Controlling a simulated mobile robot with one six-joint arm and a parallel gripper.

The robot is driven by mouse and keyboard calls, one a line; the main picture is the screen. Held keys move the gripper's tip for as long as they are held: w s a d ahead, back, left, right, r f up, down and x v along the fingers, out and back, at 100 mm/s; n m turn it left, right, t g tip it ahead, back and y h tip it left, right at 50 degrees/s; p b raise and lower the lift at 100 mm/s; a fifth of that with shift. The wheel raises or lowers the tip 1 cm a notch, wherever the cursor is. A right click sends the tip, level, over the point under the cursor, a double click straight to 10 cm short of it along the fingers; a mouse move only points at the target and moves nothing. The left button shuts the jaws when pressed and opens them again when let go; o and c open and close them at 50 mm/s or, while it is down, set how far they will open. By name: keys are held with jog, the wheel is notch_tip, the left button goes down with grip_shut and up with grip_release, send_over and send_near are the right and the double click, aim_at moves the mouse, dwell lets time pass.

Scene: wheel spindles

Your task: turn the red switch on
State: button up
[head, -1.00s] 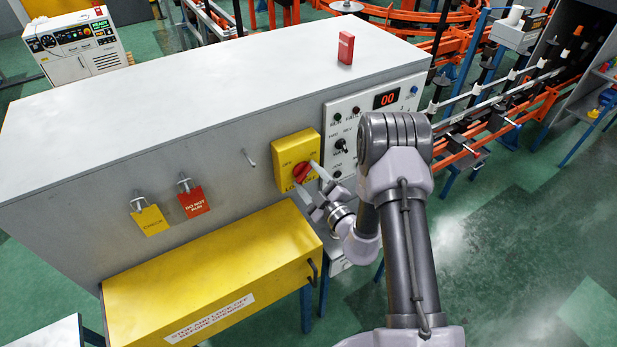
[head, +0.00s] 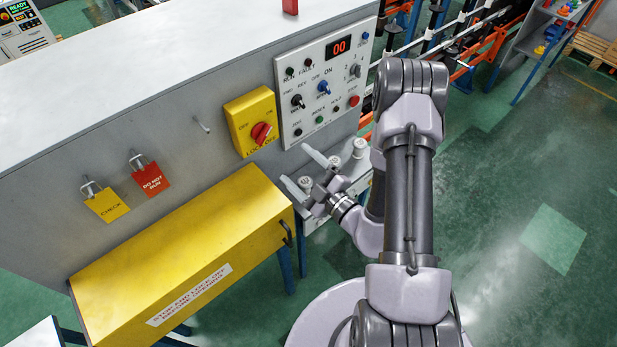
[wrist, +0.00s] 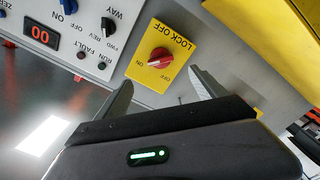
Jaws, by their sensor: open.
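The red switch (head: 261,133) is a rotary knob on a yellow plate (head: 239,107) marked OFF, ON and LOCK OFF, on the grey cabinet front. In the wrist view the red switch (wrist: 161,57) shows clear; its bar slants, one end toward the ON lettering. My gripper (head: 299,167) is open and empty, below and right of the plate in the head view, apart from the knob. In the wrist view its fingers (wrist: 163,86) are spread, with the knob beyond the gap between them.
A white control panel (head: 310,105) with knobs, buttons and a red 00 display is right of the plate. The yellow guard box (head: 185,255) juts out below. A yellow tag (head: 107,204) and red tag (head: 151,179) hang at left. Open green floor lies right.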

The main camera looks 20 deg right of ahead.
jog(key=v, duration=0.4)
jog(key=shift+s, duration=0.1)
